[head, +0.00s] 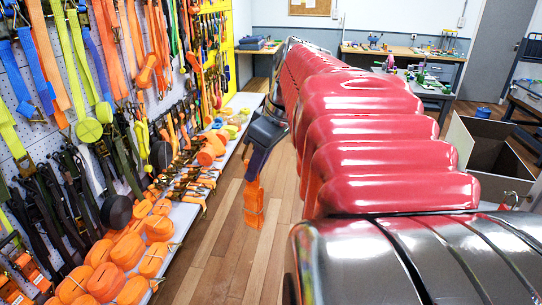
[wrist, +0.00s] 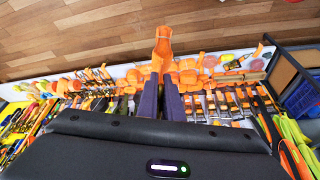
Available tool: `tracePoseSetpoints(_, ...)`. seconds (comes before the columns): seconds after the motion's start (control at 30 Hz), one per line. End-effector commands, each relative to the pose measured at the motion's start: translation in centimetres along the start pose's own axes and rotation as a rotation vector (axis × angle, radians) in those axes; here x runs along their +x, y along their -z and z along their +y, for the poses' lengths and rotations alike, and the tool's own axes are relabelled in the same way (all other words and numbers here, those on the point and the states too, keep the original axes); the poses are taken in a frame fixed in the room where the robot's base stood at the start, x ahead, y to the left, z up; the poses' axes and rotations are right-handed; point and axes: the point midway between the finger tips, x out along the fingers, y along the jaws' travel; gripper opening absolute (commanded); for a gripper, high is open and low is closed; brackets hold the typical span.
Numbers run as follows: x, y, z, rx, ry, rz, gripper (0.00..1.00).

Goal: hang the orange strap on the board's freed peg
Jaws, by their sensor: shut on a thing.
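My gripper (wrist: 162,92) is shut on an orange strap (wrist: 162,50), which shows between the dark fingertips in the wrist view. In the head view the same orange strap (head: 253,203) hangs down from my gripper (head: 258,170), over the wooden floor and to the right of the wall shelf. The peg board (head: 12,140) fills the left of the head view, crowded with hanging straps in orange, blue, yellow-green and black. I cannot tell which peg is free.
A white shelf (head: 190,213) below the board holds several orange strap rolls (head: 128,250) and ratchet straps. An open grey box (head: 490,150) stands at the right. Workbenches (head: 405,50) line the back. The wooden floor (head: 215,260) between shelf and arm is clear.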

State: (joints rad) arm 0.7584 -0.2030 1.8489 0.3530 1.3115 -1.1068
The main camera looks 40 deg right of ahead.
Motion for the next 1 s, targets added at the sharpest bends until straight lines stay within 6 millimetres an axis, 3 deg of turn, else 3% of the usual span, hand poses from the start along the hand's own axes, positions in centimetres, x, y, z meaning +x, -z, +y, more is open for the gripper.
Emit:
tracePoseSetpoints(0.03,-2.1,-0.8,-0.1,-0.016,0.0,0.004,0.0)
tracePoseSetpoints(0.2,-8.2,-3.3,-1.8,-0.105,0.035,0.002,0.0)
tracePoseSetpoints(0.4,-12.5,-5.0,-4.1,-0.185,0.073,0.0,0.0)
tracePoseSetpoints(0.53,-13.3,-5.3,-4.7,-0.204,0.085,-0.001,0.0)
tracePoseSetpoints(1.0,-13.3,-5.4,-4.7,-0.203,0.085,-0.001,0.0)
